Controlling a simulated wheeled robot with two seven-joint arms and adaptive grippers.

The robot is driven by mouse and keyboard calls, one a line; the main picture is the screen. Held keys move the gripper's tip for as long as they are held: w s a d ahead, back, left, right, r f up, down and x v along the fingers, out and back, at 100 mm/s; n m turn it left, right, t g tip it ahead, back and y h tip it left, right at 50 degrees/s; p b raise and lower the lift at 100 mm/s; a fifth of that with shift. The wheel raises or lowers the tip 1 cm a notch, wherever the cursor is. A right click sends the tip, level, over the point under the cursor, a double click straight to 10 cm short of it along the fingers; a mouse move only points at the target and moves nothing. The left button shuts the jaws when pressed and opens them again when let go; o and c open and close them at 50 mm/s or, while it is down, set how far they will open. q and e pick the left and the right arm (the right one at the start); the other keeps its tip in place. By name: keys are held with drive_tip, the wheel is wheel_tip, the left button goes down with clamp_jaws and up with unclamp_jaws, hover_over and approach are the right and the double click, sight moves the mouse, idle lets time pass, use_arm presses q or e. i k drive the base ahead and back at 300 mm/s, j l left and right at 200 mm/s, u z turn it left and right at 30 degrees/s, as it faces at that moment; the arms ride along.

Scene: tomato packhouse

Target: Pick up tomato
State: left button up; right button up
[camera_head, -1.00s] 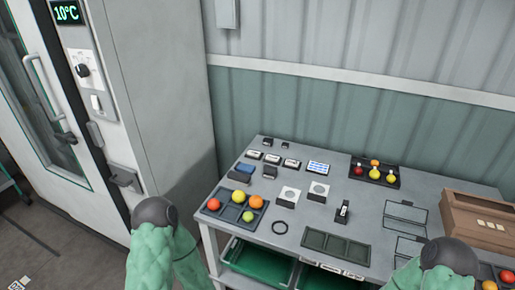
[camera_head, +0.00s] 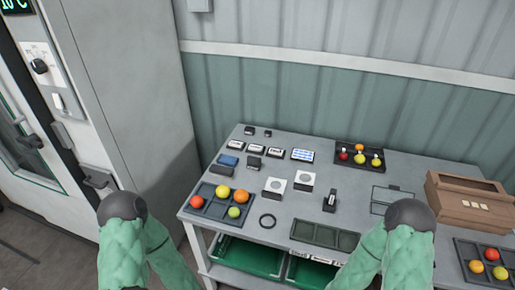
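A dark compartment tray (camera_head: 214,212) at the table's left holds a red tomato (camera_head: 197,202), a yellow tomato (camera_head: 223,191), an orange tomato (camera_head: 241,196) and a yellow-green tomato (camera_head: 234,212). A second dark tray at the back holds a red tomato (camera_head: 344,155), an orange one and yellow ones (camera_head: 376,161). A third tray (camera_head: 463,247) at the right edge holds an orange tomato (camera_head: 476,267), a red tomato (camera_head: 492,254) and a yellow tomato (camera_head: 500,273). My two green-sleeved arms show at the bottom, in front of the table. Neither gripper's fingers are visible.
Green bins (camera_head: 250,257) sit below. A tall cabinet stands left.

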sight(491, 253)
drive_tip(key=z, duration=2.05)
